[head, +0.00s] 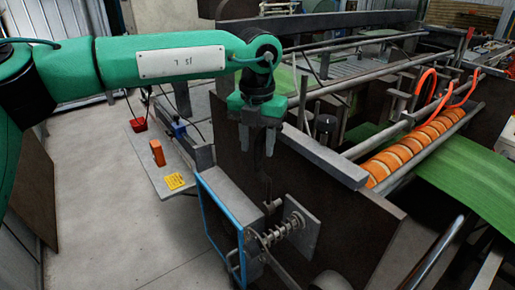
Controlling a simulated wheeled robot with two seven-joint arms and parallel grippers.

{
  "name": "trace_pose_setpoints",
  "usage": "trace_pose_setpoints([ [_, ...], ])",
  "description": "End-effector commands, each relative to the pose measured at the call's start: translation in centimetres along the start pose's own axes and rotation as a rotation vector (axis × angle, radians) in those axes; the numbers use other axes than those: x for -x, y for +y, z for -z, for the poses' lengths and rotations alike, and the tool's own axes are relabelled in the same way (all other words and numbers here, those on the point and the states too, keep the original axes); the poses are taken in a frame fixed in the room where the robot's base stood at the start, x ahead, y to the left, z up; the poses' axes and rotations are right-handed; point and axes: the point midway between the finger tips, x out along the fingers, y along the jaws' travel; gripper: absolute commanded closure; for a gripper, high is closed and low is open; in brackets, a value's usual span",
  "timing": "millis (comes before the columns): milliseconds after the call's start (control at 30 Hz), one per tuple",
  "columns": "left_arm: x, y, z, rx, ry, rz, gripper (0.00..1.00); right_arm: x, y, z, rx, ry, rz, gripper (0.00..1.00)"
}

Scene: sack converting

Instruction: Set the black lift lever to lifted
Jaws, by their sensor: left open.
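My left gripper (257,148) hangs from the green arm, pointing down in front of the machine's dark side plate. Its two grey fingers are apart with nothing between them. Below it, a thin dark upright piece (268,190) stands beside a spring-loaded shaft (283,230); it looks like the black lift lever. A gap shows between the fingertips and its top. I cannot tell for certain whether it is the lever, or which setting it is in. My right gripper is out of view.
A blue-edged box (222,222) stands just left of the shaft, and a grey mounting plate (302,222) is behind it. Orange rollers (425,145) and green sheet (465,170) lie to the right. A low bench (155,180) with small items is at left. Floor at lower left is clear.

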Motion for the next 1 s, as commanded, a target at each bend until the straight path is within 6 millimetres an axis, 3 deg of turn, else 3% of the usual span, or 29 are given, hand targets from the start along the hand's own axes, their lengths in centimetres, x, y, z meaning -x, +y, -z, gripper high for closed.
trace_pose_setpoints([
  [100,-1.6,0.0,0.1,-0.001,0.001,-0.001,0.59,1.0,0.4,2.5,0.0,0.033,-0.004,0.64],
  [200,-2.9,0.0,0.1,0.0,0.002,0.0,0.59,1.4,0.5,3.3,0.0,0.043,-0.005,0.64],
  [600,-3.9,0.0,0.0,0.0,-0.002,0.0,0.59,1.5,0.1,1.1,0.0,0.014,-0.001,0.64],
  [633,-3.9,-0.1,0.0,-0.001,-0.002,0.0,0.61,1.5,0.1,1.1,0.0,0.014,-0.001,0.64],
  [833,-3.9,-0.1,0.0,-0.001,-0.001,0.0,1.0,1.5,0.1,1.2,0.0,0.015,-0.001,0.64],
  [1000,-3.9,-0.1,0.0,-0.001,-0.001,0.0,1.0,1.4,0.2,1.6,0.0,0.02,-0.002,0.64],
])
